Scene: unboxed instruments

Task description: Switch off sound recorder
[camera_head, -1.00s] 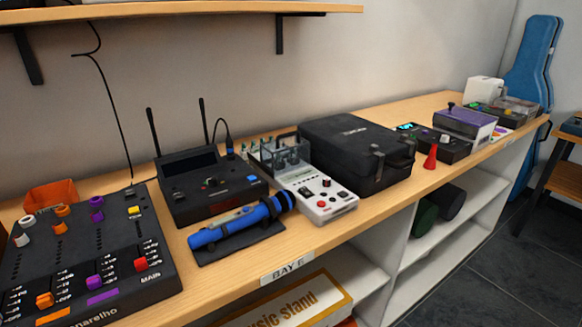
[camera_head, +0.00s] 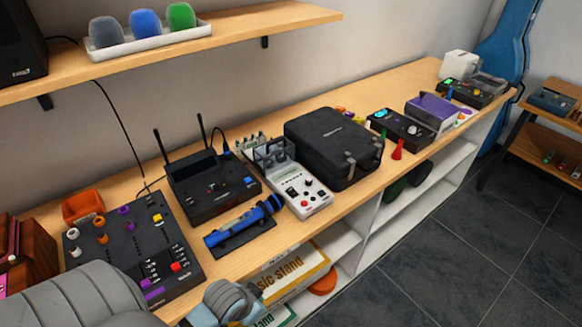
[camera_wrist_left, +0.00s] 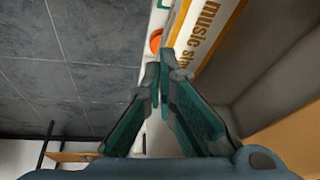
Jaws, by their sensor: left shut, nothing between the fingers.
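A white-grey device with dark knobs, a red button and a clear cover (camera_head: 300,190) lies mid-shelf between the antenna unit and the black case. It looks most like the sound recorder, but I cannot read its label or switch state. My left gripper (camera_wrist_left: 160,82) is shut and empty in the left wrist view, with the floor and lower shelves beyond it. In the head view my left arm comes in at bottom left, and its wrist is in front of the shelf edge, apart from the device. My right gripper is not in view.
A mixer (camera_head: 130,245), a black antenna unit (camera_head: 210,190) and a blue microphone (camera_head: 240,226) stand left of the device. A black case (camera_head: 335,145) is to its right. An upper shelf (camera_head: 250,25) hangs above. The floor in front is clear.

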